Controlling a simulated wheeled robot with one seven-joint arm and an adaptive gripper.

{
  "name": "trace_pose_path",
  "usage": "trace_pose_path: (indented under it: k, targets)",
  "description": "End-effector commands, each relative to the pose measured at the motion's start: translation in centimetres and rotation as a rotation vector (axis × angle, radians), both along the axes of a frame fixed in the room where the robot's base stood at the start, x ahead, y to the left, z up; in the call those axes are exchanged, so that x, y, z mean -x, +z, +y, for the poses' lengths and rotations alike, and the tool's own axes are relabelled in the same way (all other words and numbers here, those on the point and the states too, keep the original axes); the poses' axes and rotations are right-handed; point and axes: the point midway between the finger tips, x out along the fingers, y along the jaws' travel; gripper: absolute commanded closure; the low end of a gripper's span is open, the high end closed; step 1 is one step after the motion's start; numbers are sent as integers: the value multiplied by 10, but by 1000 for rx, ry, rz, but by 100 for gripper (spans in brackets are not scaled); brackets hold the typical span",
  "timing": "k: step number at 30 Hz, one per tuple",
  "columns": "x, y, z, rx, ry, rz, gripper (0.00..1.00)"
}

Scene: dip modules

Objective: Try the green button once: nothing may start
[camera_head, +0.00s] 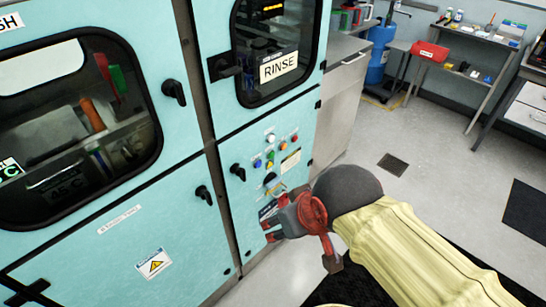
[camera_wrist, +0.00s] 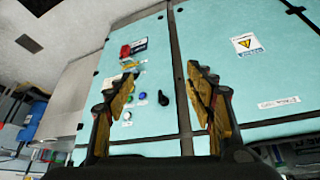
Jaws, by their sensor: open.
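The green button (camera_head: 269,163) is a small round button on the teal lower right panel (camera_head: 232,143), among several coloured buttons. My gripper (camera_head: 273,210) is in front of the lower part of this panel, below the buttons in the head view. In the wrist view my gripper (camera_wrist: 163,72) has its two yellow-padded fingers wide apart with nothing between them. I cannot tell its exact distance from the panel.
A black knob (camera_head: 238,171) sits left of the buttons. A red switch (camera_wrist: 126,50) with a label is on the same panel. The RINSE window (camera_head: 279,64) is above. Floor (camera_head: 365,135) is open to the right, before a shelf with a red box (camera_head: 430,51).

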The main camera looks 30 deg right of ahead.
Motion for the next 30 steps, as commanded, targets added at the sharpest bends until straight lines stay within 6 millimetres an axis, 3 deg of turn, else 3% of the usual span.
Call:
trace_pose_path:
  k: [27, 30]
  targets:
    - [0, 0, 0, 0, 0, 0, 100]
    - [0, 0, 0, 0, 0, 0, 100]
